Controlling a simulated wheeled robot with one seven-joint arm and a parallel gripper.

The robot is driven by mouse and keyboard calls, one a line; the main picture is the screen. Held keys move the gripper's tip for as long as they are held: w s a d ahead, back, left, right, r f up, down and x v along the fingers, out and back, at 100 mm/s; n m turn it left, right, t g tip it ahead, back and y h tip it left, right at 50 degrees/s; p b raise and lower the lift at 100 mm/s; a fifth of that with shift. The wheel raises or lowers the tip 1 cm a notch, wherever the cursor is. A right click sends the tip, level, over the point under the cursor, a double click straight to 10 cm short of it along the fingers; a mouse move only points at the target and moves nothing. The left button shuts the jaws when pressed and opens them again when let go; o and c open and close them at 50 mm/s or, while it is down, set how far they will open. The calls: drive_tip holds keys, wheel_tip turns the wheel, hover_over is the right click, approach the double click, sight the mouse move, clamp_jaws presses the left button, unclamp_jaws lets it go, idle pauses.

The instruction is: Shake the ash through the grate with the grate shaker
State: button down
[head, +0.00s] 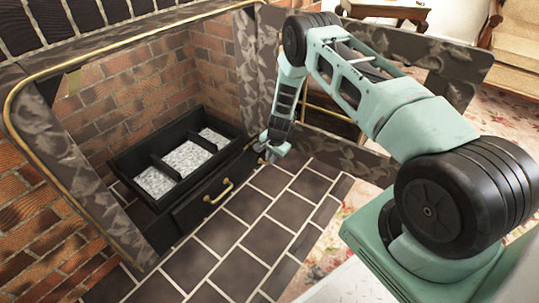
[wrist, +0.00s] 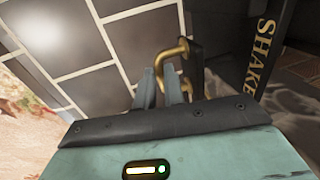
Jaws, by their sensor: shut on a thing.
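The black grate box (head: 128,158) sits in the brick firebox in the head view, with pale grey ash (head: 186,157) in its compartments. My gripper (head: 267,148) is at the box's right front corner. In the wrist view, my gripper (wrist: 163,88) is shut on a brass looped handle, the grate shaker (wrist: 172,52), which joins a dark upright piece. A black bar lettered "SHAKE" (wrist: 265,50) stands to its right. The shaker is too small and covered to make out in the head view.
A black drawer front with a brass handle (head: 218,193) is below the grate. The dark tiled hearth (head: 245,230) is clear in front. A dark marbled panel (head: 440,65) stands behind my arm. A patterned carpet and an armchair (head: 518,40) are further right.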

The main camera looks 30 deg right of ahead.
drive_tip(key=c, duration=1.5)
unclamp_jaws()
drive_tip(key=shift+s+d, duration=0.2)
drive_tip(key=shift+s, duration=0.05)
drive_tip(key=s+r+p, duration=0.1)
drive_tip(key=r+p, duration=0.1)
drive_tip(key=r, duration=0.3)
drive_tip(key=s+r+p, duration=0.1)
drive_tip(key=r+p, duration=0.2)
drive_tip(key=r, duration=0.3)
drive_tip(key=s+d+r+p, duration=0.1)
drive_tip(key=r+p, duration=0.1)
drive_tip(key=r, duration=0.4)
drive_tip(key=shift+s+p, duration=0.1)
drive_tip(key=shift+p, duration=0.25)
